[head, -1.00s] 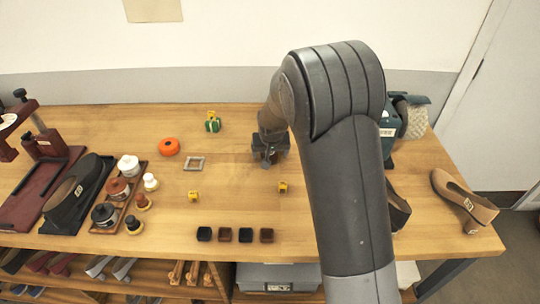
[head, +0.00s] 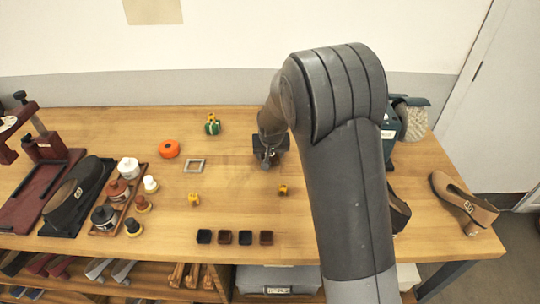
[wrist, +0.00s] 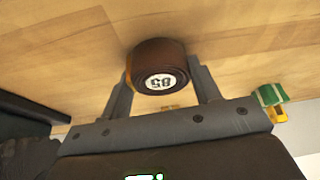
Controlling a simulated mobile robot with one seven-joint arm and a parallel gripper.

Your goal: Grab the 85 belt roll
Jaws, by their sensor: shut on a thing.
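The 85 belt roll (wrist: 158,55) is dark brown and squat, with a white round label whose 85 appears upside down in the wrist view. My gripper (wrist: 160,75) is shut on it, with one finger on each side of the roll. In the head view my gripper (head: 267,159) is low over the bench, right of the grey square frame. The roll is hard to make out there, dark among the fingers. I cannot tell whether it touches the bench top.
An orange roll (head: 169,148), a green roll with a yellow tag (head: 212,127) and a grey square frame (head: 194,165) lie to the left on the wooden bench (head: 235,190). Small yellow pieces (head: 283,190) and several dark cups (head: 222,237) are nearer. A tan shoe (head: 464,202) stands right.

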